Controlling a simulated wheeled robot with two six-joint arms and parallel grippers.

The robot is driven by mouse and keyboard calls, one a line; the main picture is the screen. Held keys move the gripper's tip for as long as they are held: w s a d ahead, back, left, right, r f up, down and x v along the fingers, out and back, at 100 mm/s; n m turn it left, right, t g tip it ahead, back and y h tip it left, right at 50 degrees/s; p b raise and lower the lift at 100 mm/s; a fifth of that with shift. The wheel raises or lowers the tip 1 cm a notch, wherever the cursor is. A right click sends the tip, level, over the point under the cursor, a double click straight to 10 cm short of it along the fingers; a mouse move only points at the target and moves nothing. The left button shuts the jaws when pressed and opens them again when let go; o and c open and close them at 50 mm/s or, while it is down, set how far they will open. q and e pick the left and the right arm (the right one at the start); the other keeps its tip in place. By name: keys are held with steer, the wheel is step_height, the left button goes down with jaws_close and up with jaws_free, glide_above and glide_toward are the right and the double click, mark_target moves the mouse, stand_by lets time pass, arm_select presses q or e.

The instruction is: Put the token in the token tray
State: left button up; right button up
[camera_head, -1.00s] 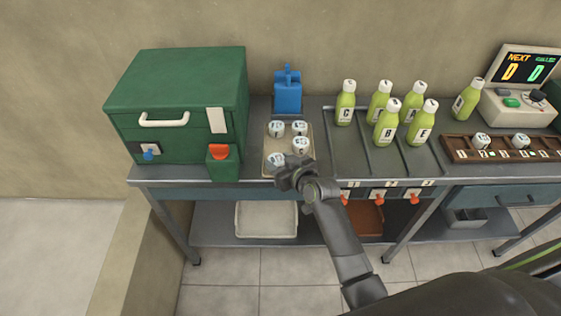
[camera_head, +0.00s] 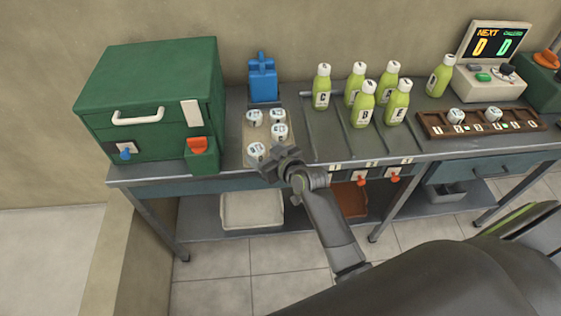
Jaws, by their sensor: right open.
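Several white lettered tokens stand on a beige mat or shallow tray (camera_head: 248,128); the front-left token (camera_head: 256,151) is nearest my right gripper. My right gripper (camera_head: 272,165) is open at the tray's front right corner, just right of that token and apart from it as far as I can see. Its fingertips are small and dark, and nothing shows between them. The brown slotted token tray (camera_head: 432,124) lies at the right of the bench, with two white tokens (camera_head: 456,115) (camera_head: 492,115) at its back edge. My left gripper is out of view.
A green press box (camera_head: 150,95) with an orange-topped part stands left, and a blue jug-like object (camera_head: 262,80) behind the beige tray. Several green bottles (camera_head: 362,105) stand mid-bench. A console (camera_head: 490,80) reading "NEXT D" is behind the brown tray. Orange taps (camera_head: 361,181) stick out at the front.

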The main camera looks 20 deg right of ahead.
steer(key=v, duration=0.9)
steer(key=shift+s, duration=0.25)
steer(key=shift+r, duration=0.15)
steer(key=s+d+f+m+g+h, duration=0.15)
steer(key=s+f, duration=0.25)
steer(key=f, duration=0.7)
steer(key=s+d+f+g+h, duration=0.1)
steer(key=s+d+f+g, duration=0.25)
steer(key=f, duration=0.65)
steer(key=s+d+f+m+g+h, duration=0.1)
steer(key=s+f, duration=0.4)
steer(key=f, duration=0.6)
steer(key=s+d+f+g, duration=0.1)
steer(key=s+f, duration=0.3)
steer(key=s, duration=0.5)
steer(key=s+d+f+g+h, duration=0.1)
steer(key=s+d+f+g, duration=0.1)
steer(key=s+f, duration=0.3)
steer(key=s+d+f+m+g, duration=0.1)
steer(key=s+f, duration=0.4)
steer(key=s, duration=0.9)
steer(key=shift+d+f+g, duration=0.25)
steer(key=shift+d+g, duration=0.5)
steer(key=shift+g, duration=0.15)
